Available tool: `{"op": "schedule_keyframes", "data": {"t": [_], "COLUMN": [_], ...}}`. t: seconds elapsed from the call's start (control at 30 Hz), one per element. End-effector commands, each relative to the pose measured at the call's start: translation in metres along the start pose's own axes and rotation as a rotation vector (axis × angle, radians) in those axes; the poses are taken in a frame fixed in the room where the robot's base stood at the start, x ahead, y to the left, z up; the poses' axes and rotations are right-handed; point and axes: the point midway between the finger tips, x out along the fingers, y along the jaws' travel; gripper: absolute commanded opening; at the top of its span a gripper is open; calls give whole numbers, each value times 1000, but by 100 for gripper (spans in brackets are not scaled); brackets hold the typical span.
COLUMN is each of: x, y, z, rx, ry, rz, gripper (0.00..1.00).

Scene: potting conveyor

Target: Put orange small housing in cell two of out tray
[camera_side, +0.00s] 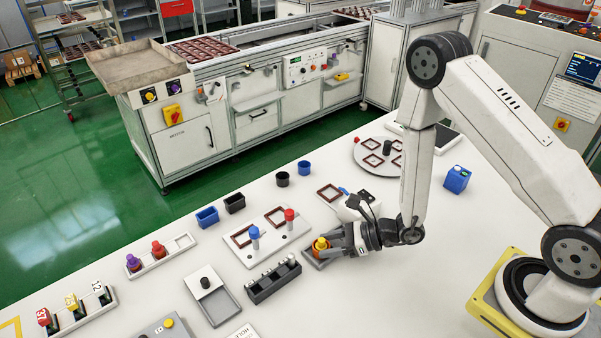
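An orange-yellow round piece with a small red part (320,244), which looks like the orange small housing, is at the tips of my gripper (318,252). My gripper reaches in from the right, low over the white table. Its fingers partly hide the piece, and I cannot tell whether they are closed on it or only beside it. A pale three-place tray (163,262) at the left holds a purple-topped piece (133,262) and a red-topped piece (158,249); its right-hand place looks empty. No readable label shows whether this is the out tray.
A white plate (262,250) with brown square frames and blue and red knobs stands just left of my gripper. A dark rack (272,283) lies in front of it. Blue (207,217) and black (234,203) bins stand behind. A numbered rack (84,317) is front left.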

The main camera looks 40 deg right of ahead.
Motion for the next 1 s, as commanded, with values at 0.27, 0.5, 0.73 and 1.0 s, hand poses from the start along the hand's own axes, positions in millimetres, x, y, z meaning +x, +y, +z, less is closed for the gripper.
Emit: {"op": "schedule_keyframes", "data": {"t": [0.27, 0.5, 0.73, 1.0], "x": [0, 0, -10, -38], "y": [0, 0, 0, -1], "z": [0, 1, 3, 3], "rx": [0, 0, 1, 2], "ry": [0, 0, 1, 1], "rz": [0, 0, -2, -4], "gripper": [90, 90, 90, 90]}}
